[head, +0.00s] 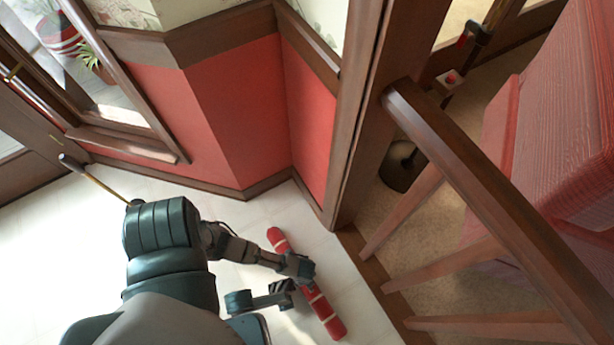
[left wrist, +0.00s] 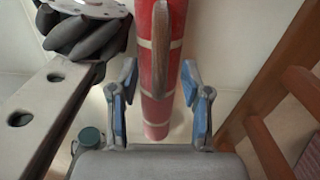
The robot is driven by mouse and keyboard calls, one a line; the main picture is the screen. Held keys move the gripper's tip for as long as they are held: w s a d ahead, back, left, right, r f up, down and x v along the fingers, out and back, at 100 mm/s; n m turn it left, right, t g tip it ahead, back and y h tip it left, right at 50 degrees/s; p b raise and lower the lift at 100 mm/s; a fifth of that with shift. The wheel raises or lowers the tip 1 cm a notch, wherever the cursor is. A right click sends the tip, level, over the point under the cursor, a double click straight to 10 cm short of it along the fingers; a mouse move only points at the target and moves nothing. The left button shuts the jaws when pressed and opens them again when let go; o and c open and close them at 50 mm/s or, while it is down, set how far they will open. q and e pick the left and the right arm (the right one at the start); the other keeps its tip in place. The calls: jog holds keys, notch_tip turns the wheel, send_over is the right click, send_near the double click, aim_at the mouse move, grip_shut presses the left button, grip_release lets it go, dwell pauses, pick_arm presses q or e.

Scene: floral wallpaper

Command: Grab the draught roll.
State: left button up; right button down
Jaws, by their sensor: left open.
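The draught roll (head: 325,315) is a long red roll with pale bands, lying slantwise on the light floor. My left gripper (head: 302,272) is over its middle and hides part of it. In the left wrist view the roll (left wrist: 156,112) runs up the picture between the two blue-padded fingers of my left gripper (left wrist: 160,75). The fingers are apart, with a gap on each side of the roll. A brownish curved strip lies along the roll's upper part. My right gripper cannot be made out in either view.
A wooden railing (head: 470,180) with slanted balusters stands close on the right, beyond a wooden floor edge. A red wall (head: 235,120) with brown trim stands behind. A stick (head: 95,180) leans at the left.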

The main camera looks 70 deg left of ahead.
pick_arm(q)
grip_shut()
